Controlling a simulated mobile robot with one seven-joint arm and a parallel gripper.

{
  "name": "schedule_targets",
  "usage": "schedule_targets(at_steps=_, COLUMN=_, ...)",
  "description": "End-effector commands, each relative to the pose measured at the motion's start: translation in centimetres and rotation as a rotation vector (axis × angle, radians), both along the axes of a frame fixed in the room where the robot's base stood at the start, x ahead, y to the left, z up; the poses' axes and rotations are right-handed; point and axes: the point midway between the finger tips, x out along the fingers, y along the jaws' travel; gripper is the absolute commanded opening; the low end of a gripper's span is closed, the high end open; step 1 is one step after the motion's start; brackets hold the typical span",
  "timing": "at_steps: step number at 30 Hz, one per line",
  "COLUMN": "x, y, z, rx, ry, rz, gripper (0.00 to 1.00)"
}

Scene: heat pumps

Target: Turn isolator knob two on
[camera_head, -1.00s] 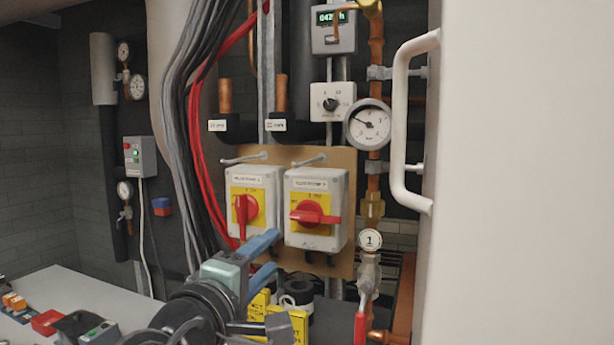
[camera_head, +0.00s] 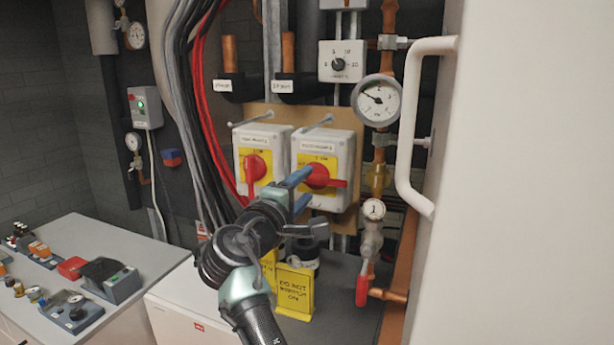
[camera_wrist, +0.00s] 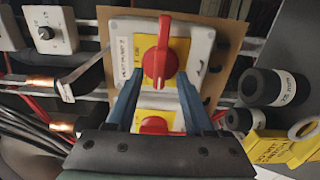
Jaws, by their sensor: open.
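The right isolator box, light grey with a yellow plate, bears the red isolator knob two (camera_head: 319,177). Its handle lies sideways in the head view. In the wrist view, which is turned, the same knob (camera_wrist: 160,52) has its handle upright, and the box label seems to end in 2. My gripper (camera_head: 303,190) has blue fingers, one either side of this knob. It is open; whether the fingers touch the knob cannot be told. The left isolator's red knob (camera_head: 254,170) has its handle pointing down; it is partly hidden low in the wrist view (camera_wrist: 153,125).
A pale door with a white handle (camera_head: 410,130) stands close on the right. A pressure gauge (camera_head: 377,100), copper pipe and red-levered valve (camera_head: 362,285) are right of the isolators. Cables (camera_head: 200,110) hang at left. Yellow signs (camera_head: 295,290) stand below.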

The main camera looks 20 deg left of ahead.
Motion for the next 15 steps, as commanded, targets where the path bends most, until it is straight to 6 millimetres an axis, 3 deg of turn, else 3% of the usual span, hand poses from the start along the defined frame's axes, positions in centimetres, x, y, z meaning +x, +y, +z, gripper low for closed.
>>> schedule_targets(at_steps=6, x=1.5, y=0.0, z=0.1, rx=-0.001, ry=0.000, rz=0.001, gripper=0.53)
schedule_targets(at_steps=15, x=1.9, y=0.0, z=0.0, rx=0.000, ry=0.000, rz=0.002, gripper=0.53)
